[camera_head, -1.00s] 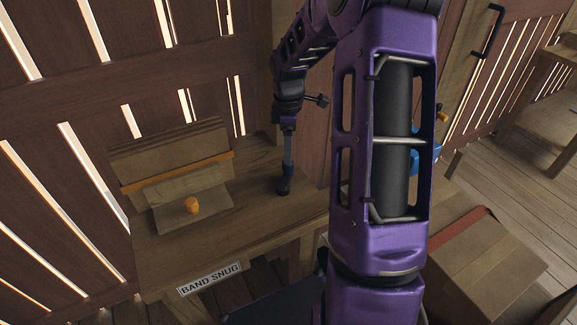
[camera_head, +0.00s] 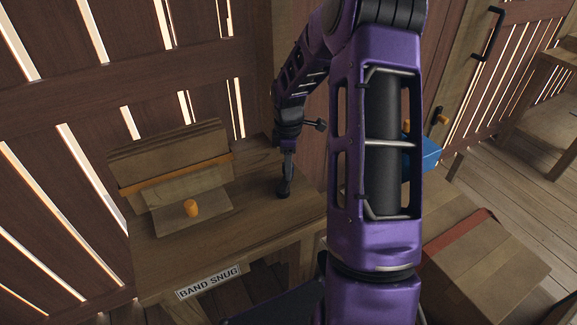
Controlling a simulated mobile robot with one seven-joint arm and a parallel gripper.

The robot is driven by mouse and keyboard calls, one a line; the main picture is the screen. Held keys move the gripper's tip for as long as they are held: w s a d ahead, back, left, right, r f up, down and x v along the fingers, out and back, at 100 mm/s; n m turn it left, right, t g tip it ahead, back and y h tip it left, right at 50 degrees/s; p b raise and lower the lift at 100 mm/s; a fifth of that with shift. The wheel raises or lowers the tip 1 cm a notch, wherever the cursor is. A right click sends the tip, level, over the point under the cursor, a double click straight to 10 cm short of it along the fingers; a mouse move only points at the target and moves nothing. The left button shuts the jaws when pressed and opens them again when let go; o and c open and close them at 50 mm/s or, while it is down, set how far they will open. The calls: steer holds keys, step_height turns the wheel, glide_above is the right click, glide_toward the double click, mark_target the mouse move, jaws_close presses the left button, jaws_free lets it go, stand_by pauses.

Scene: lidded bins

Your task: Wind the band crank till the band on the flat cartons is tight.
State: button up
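The flat cartons (camera_head: 170,140) lean upright at the back of a wooden bench, with an orange band (camera_head: 178,173) running across them. In front of them lies a flat board with a short orange peg (camera_head: 191,208). I cannot tell whether this peg is the crank's handle, and no other crank shows clearly. My gripper (camera_head: 284,188) points down at the bench's right side, to the right of the peg and apart from it. It is small and dark here, so I cannot tell its opening or whether it touches the bench. The band's tightness cannot be judged.
A "BAND SNUG" label (camera_head: 209,282) is on the bench's front edge. Free bench top (camera_head: 240,225) lies between the peg and my gripper. At right stand a carton with a red strip (camera_head: 490,260) and a blue object (camera_head: 430,154), partly behind my arm. Slatted walls close off the back.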

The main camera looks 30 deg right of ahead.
jaws_close()
steer(key=shift+s, duration=0.1)
steer(key=m, duration=0.1)
steer(key=s+m, duration=0.1)
steer(key=m, duration=0.1)
steer(key=d+m, duration=0.1)
steer(key=shift+s+p, duration=0.25)
steer(key=shift+p, duration=0.05)
steer(key=m, duration=0.2)
steer(key=s+m, duration=0.1)
steer(key=m, duration=0.1)
steer(key=s+m, duration=0.1)
steer(key=shift+s+d+m, duration=0.15)
steer(key=shift+d+m, duration=0.1)
steer(key=shift+m, duration=0.15)
steer(key=m, duration=0.2)
steer(key=s+m, duration=0.2)
steer(key=m, duration=0.1)
steer(key=shift+s+a+m, duration=0.15)
steer(key=shift+a+m, duration=0.15)
steer(key=shift+a, duration=0.1)
steer(key=m, duration=0.1)
steer(key=s+a+m, duration=0.1)
steer(key=m, duration=0.3)
steer(key=shift+s+a+p, duration=0.3)
steer(key=shift+p, duration=0.05)
steer(key=shift+m, duration=0.3)
